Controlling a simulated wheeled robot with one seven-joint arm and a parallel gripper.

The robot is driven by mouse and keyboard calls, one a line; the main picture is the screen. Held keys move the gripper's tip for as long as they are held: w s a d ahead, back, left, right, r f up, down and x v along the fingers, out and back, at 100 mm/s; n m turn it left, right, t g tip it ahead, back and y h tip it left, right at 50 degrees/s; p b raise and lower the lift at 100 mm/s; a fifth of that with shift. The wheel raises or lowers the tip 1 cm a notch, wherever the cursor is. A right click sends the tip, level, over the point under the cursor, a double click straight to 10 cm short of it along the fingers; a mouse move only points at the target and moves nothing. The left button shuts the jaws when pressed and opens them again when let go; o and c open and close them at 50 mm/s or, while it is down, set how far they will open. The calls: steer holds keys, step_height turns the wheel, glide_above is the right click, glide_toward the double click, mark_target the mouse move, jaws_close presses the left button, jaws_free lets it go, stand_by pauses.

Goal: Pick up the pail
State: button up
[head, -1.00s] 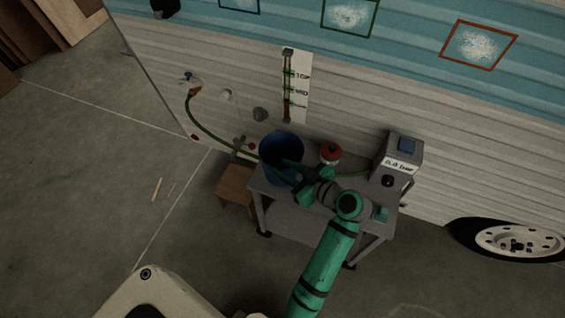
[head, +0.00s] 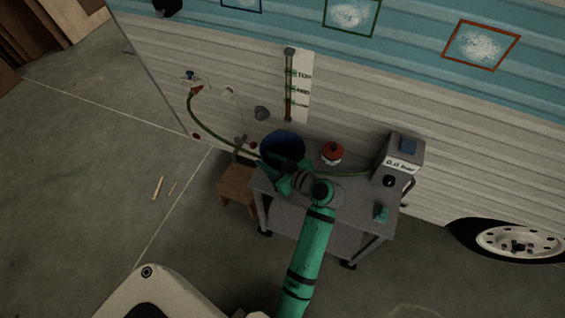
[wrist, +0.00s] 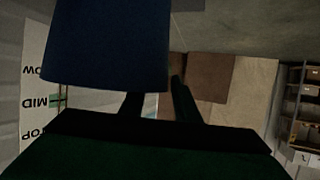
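The blue pail (head: 283,141) stands upright at the left end of the grey wheeled table (head: 335,217). My gripper (head: 285,176) is at the pail's near side, and my arm covers part of the pail's body. In the wrist view, which is upside down, the pail (wrist: 106,45) fills the upper left. My gripper's fingers (wrist: 158,97) show a gap between them; one finger runs behind the pail's wall and the other is just outside its right edge. Whether they touch the pail cannot be told.
A red-topped container (head: 332,152) and a grey gauge box (head: 400,158) stand on the table, right of the pail. A wooden stool (head: 237,185) stands left of the table. The camper wall is close behind.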

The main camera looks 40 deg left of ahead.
jaws_close()
stand_by(0.4)
steer(key=shift+s, duration=0.1)
stand_by(0.4)
steer(key=shift+d+f, duration=0.1)
stand_by(0.4)
